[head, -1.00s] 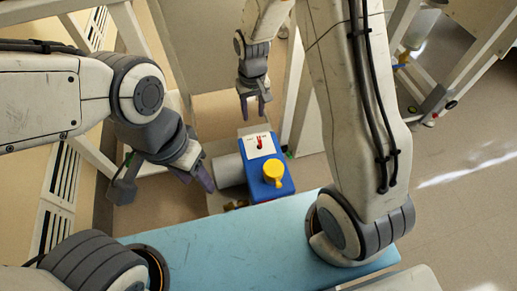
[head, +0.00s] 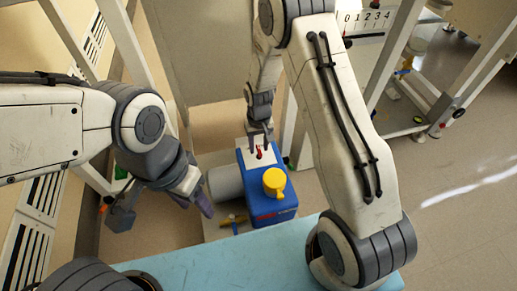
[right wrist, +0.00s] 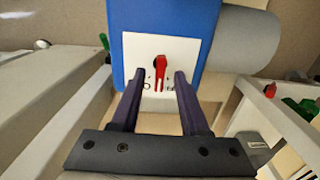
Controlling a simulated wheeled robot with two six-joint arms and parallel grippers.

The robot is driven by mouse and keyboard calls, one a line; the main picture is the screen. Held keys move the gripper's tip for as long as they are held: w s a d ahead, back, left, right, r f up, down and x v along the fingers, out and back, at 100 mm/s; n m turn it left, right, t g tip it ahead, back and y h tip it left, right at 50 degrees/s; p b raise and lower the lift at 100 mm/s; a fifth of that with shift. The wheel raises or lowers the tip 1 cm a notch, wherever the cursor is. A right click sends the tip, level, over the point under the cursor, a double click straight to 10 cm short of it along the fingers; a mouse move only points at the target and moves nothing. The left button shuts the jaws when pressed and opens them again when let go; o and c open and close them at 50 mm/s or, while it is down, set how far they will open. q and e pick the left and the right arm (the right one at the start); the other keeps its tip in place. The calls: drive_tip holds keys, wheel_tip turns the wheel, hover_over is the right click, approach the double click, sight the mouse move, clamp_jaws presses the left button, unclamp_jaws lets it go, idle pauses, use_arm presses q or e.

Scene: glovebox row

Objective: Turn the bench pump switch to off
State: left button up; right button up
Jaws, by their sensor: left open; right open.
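My right gripper (head: 261,148) is at the plate, open. In the right wrist view its two fingers (right wrist: 159,75) stand on either side of the red switch's lower part, with gaps on both sides. My left gripper (head: 165,208) is open and empty, left of the pump and apart from it.
A grey cylinder (head: 225,183) lies against the pump's left side. A yellow valve handle (head: 233,219) is at its lower left. White frame posts (head: 299,110) stand close to my right arm. A light blue surface (head: 220,255) is in front.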

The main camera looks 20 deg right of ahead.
drive_tip(key=shift+f, duration=0.15)
clamp_jaws()
drive_tip(key=n+p, duration=0.2)
drive_tip(key=p, duration=0.1)
drive_tip(key=shift+r+n, duration=0.2)
drive_tip(key=shift+n, duration=0.2)
drive_tip(key=shift+f+n+p, duration=0.15)
drive_tip(key=shift+n+p, duration=1.05)
drive_tip(key=shift+n, duration=0.3)
unclamp_jaws()
